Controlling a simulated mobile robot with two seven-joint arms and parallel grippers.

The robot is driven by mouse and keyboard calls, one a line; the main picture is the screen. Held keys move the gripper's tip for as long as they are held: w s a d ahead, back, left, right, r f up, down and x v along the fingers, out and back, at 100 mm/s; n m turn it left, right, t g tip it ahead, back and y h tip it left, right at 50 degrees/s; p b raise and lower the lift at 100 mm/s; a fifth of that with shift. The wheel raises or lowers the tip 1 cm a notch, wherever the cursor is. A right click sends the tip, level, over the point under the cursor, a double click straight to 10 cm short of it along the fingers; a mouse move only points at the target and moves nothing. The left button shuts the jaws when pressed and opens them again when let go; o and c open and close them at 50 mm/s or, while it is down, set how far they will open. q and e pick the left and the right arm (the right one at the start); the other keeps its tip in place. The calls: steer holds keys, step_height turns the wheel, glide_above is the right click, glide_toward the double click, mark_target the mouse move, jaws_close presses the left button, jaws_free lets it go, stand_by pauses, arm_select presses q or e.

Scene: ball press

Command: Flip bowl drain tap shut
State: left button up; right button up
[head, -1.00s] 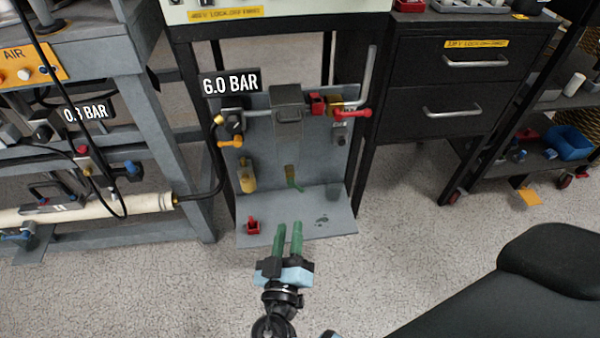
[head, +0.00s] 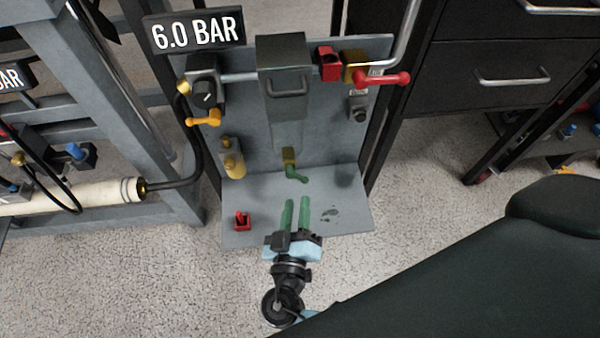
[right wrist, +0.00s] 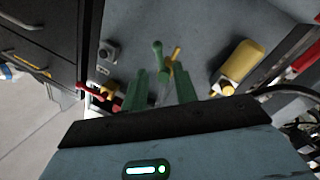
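The bowl drain tap (head: 290,160) is a small brass valve with a green lever (head: 298,178) under the grey bowl housing (head: 284,90) on the grey panel. The lever points down and to the right in the head view. In the right wrist view the green lever (right wrist: 158,52) shows just beyond and between the fingertips. My right gripper (head: 296,203) has green fingers, parallel with a gap and nothing between them. It is in front of and below the lever in the head view, apart from it. My left gripper is not in view.
An orange-handled valve (head: 207,118) is at the panel's left, a red-handled valve (head: 383,78) at its right. A brass cylinder (head: 233,160) is lower left. A red clip (head: 242,220) lies on the grey shelf (head: 355,215). A "6.0 BAR" sign (head: 194,34) hangs upper left.

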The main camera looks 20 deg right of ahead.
mark_target(301, 176)
steer(key=shift+x, duration=3.9)
jaws_close()
